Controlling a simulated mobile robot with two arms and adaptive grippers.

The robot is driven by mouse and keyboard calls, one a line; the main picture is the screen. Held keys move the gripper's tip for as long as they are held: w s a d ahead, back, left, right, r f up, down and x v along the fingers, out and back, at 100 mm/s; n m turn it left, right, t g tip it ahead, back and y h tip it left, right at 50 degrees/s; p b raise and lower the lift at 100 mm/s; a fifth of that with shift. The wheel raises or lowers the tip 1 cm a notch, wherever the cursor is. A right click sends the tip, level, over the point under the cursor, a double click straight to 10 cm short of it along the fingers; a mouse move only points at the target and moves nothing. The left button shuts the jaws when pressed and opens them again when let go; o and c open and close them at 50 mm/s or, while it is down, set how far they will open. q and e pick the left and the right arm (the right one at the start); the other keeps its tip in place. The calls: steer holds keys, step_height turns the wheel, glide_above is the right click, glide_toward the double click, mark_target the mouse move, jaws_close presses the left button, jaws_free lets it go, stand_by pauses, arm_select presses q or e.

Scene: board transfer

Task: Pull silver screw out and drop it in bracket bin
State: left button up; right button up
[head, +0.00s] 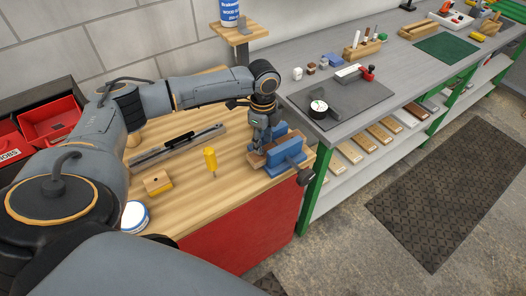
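My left gripper (258,148) points down at the blue vise (287,152) on the wooden bench, by the left end of a brown wooden piece (268,158) in its jaws. The fingers are small and dark here, so I cannot tell if they are open or shut. No silver screw can be made out; the gripper may hide it. Red bins (48,118) stand at the far left, partly behind my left arm. One label ends in "OBS"; no bracket label is readable. My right gripper is not in view.
A yellow-handled screwdriver (210,160), a wooden block (157,182), a dark long tool (178,146) and a round white-and-blue tin (135,216) are on the bench (195,210). A grey worktable (400,68) with tools stands to the right. A small raised shelf (238,34) holds a blue-and-white container.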

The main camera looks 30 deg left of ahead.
arm_select(q)
steer(key=shift+r, duration=0.1)
step_height(320, 180, up, 12)
stand_by(0.5)
